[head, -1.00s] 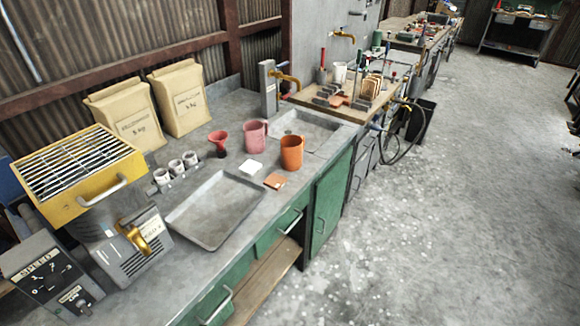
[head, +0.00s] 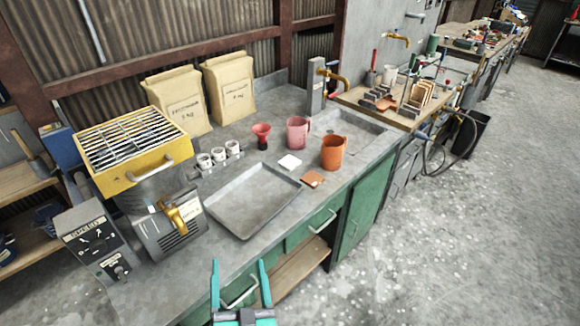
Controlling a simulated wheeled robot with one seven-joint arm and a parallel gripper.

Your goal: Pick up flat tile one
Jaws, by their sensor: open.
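Two flat tiles lie on the grey counter between the tray and the mugs. One is a white tile (head: 290,162); the other is an orange-brown tile (head: 313,179) just in front of the orange mug. I cannot tell which of them is tile one. My gripper (head: 240,266) is at the bottom of the head view, with two teal fingers spread apart and nothing between them. It is in front of the counter's front edge, well apart from both tiles.
A grey metal tray (head: 252,200) lies left of the tiles. A pink mug (head: 297,133), an orange mug (head: 333,153) and a red funnel-like cup (head: 261,134) stand close behind them. A yellow-topped machine (head: 135,150) is at left. A sink (head: 345,137) lies beyond.

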